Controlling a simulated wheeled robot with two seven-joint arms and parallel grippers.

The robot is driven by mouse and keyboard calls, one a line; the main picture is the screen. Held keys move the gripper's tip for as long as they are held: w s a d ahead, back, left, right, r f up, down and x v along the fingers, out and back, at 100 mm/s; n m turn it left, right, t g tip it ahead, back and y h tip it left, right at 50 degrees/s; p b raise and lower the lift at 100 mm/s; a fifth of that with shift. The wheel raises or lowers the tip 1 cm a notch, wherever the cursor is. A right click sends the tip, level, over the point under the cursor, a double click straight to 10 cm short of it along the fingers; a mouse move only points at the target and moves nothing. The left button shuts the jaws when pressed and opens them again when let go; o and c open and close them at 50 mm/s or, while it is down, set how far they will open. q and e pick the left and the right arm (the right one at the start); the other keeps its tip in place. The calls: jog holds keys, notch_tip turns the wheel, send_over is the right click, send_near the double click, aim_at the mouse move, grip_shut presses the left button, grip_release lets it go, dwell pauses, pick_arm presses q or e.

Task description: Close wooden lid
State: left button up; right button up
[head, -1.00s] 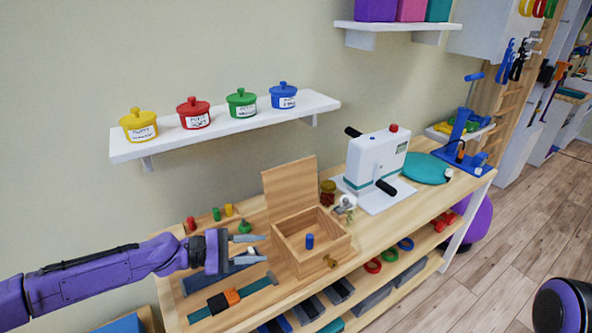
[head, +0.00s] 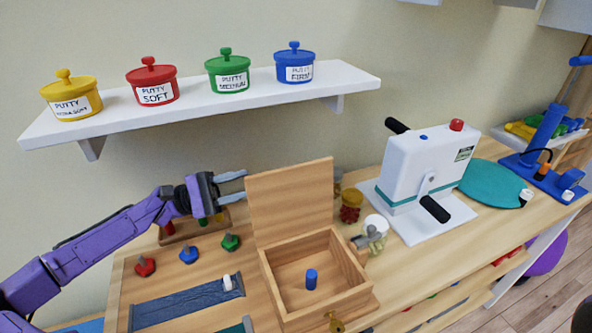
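The wooden box (head: 325,310) stands on the bench with its wooden lid (head: 291,198) raised upright at the back edge. A blue cylinder (head: 311,279) stands inside the box. A brass clasp (head: 336,322) is on the front of the box. My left gripper (head: 232,184) is open and empty, just left of the lid's upper left edge, with its fingers pointing right. I cannot tell whether a fingertip touches the lid.
A metal object (head: 370,238) and a jar (head: 351,205) stand close right of the box. A white machine (head: 425,170) with black handles is further right. Coloured knobs (head: 188,254) and a blue strip (head: 185,303) lie left. A shelf (head: 215,107) with putty pots hangs above.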

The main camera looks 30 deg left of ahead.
aim_at(284, 174)
pick_arm(q)
jog(key=x, duration=0.3)
jog(key=b+x, duration=0.1)
jog(key=x, duration=0.6)
jog(key=shift+s+d+r+b, duration=0.2)
jog(key=shift+d+b, duration=0.1)
jog(key=shift+b, duration=0.1)
jog(key=shift+w, duration=0.1)
grip_shut()
